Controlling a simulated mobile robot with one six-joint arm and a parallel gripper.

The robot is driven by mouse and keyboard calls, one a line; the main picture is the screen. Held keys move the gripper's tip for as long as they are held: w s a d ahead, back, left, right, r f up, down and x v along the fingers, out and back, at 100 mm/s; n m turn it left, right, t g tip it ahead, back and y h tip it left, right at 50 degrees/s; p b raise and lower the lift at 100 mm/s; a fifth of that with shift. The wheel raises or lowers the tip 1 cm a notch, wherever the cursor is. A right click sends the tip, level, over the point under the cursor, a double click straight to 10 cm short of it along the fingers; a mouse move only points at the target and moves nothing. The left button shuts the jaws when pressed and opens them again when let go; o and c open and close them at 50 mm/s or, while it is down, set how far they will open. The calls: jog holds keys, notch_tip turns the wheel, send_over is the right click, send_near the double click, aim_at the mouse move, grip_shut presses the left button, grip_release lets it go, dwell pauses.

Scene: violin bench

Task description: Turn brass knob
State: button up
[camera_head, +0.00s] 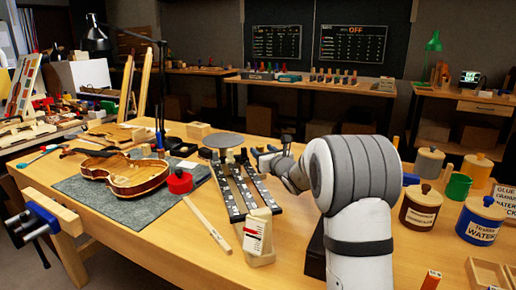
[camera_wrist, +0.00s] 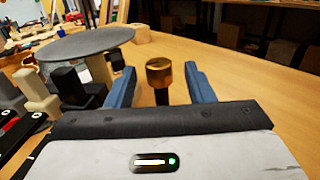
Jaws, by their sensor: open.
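The brass knob (camera_wrist: 159,74) shows in the wrist view as a gold cylinder on a narrower stem, standing upright. My gripper (camera_wrist: 158,84) is open, with one blue finger on each side of the knob and visible gaps between. From this view I cannot tell how far the knob lies beyond the fingertips. In the head view my gripper (camera_head: 262,153) is at the middle of the bench, right of a grey round disc (camera_head: 223,140). The knob cannot be made out clearly there.
The grey disc also shows at left in the wrist view (camera_wrist: 88,42), near dark and wooden blocks. A violin body (camera_head: 130,175) lies on a grey mat (camera_head: 150,205). Lidded pots (camera_head: 420,207) stand at right. The bench right of the knob is clear in the wrist view.

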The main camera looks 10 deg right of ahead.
jog(key=shift+v, duration=1.55)
notch_tip(320, 180, up, 8)
jog(key=w+d+n+g+y+p, duration=0.1)
jog(key=d+n+g+y+p, duration=0.2)
jog(key=y+p, duration=0.45)
jog(key=n+g+p, duration=0.2)
jog(key=n+p, duration=0.1)
send_near(262, 150)
jog(key=w+d+x, duration=0.1)
jog(key=x, duration=0.3)
jog(key=shift+y, duration=0.25)
jog(key=x, duration=0.6)
jog(key=shift+s+a, duration=0.1)
jog(key=shift+a, duration=0.25)
jog(key=shift+w+a, duration=0.4)
jog(key=shift+w, duration=0.05)
jog(key=shift+c, duration=0.3)
jog(key=shift+b, duration=0.35)
jog(key=c, duration=0.9)
